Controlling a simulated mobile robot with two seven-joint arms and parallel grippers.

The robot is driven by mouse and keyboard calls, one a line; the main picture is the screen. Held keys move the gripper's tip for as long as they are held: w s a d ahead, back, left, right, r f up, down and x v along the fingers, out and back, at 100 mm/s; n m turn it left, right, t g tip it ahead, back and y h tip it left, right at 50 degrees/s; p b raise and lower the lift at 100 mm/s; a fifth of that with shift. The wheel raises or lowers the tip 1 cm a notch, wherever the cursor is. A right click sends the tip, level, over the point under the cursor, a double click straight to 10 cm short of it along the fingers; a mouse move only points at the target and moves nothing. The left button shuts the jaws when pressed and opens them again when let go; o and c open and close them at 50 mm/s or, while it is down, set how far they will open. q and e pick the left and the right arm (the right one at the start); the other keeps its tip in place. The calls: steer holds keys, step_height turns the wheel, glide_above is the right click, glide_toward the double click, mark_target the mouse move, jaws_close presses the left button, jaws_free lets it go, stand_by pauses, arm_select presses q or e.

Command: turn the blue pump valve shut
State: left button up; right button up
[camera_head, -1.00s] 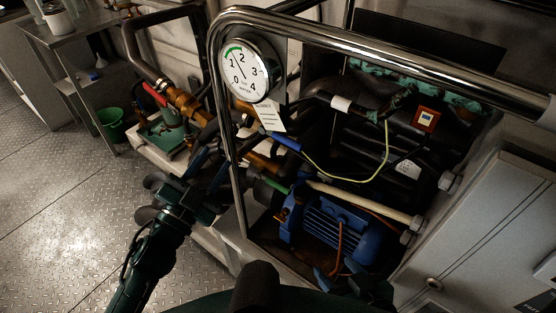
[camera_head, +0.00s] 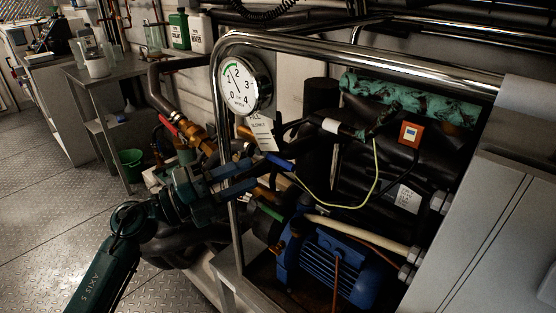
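The blue valve lever (camera_head: 280,161) sits on the piping inside the metal frame, below and to the right of the round gauge. My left gripper (camera_head: 256,173) reaches in from the left, by the frame's upright tube. Its two blue-grey fingers are apart with a gap between them, and nothing shows in the gap. The fingertips point at the lever's near end and look close to it; I cannot tell whether they touch. The blue pump (camera_head: 335,258) with a ribbed motor stands low in the frame. The valve body under the lever is partly hidden. My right gripper is out of view.
The bent chrome tube (camera_head: 340,50) rises around the gauge (camera_head: 240,85). A paper tag (camera_head: 261,132) hangs beneath it. A yellow-green wire (camera_head: 377,180) loops right of the lever. A red handle (camera_head: 168,123) is at the left, and a grey cabinet (camera_head: 490,225) at the right.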

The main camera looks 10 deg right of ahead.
mark_target(275, 162)
arm_select(q)
steer(key=x, duration=0.8)
jaws_close()
stand_by(0.5)
